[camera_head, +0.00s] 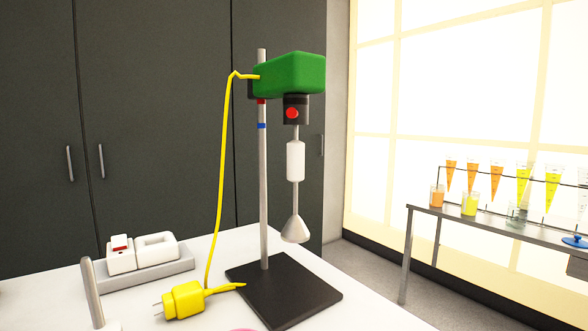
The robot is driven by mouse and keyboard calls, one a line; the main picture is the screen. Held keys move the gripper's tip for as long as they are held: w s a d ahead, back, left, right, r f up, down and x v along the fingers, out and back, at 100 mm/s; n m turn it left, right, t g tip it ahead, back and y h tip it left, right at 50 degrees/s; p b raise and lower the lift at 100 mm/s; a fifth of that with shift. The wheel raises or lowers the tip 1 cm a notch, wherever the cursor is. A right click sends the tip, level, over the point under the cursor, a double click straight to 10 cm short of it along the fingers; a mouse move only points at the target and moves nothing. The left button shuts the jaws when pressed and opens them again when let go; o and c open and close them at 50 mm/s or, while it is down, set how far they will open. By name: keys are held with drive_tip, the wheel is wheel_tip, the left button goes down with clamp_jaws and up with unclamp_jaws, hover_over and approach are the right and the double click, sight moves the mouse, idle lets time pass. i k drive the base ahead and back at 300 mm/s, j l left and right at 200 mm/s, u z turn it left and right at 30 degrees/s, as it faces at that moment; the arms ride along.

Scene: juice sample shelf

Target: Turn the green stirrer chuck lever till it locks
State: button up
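The green stirrer has a green motor head (290,74) clamped near the top of an upright grey rod (263,190) on a black base plate (284,290). Under the head is its black chuck (296,107). A round red part (292,113) on the chuck's front faces the camera; it looks like the lever's end, seen head-on, so its angle cannot be told. A shaft with a white sleeve (296,160) hangs below, ending in a grey cone (295,230) above the plate. My gripper is not in view.
The white table (360,311) carries a yellow plug (183,300) with its cord and a grey power strip (150,271) at left. A grey post (92,293) stands front left. A side table (490,225) at right holds cones and beakers. Dark cabinets (150,120) stand behind.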

sight(295, 105)
drive_tip(key=u, duration=0.3)
drive_tip(key=i+l+u, duration=0.1)
drive_tip(key=l+u, duration=0.65)
drive_tip(key=l, duration=0.2)
drive_tip(key=k+l, duration=0.1)
drive_tip(key=l, duration=0.25)
drive_tip(key=k+l+u, duration=0.1)
drive_tip(key=l, duration=0.25)
drive_tip(key=k+l, duration=0.1)
drive_tip(key=l, duration=0.25)
drive_tip(key=k+l, duration=0.15)
drive_tip(key=l, duration=0.2)
drive_tip(key=u, duration=0.05)
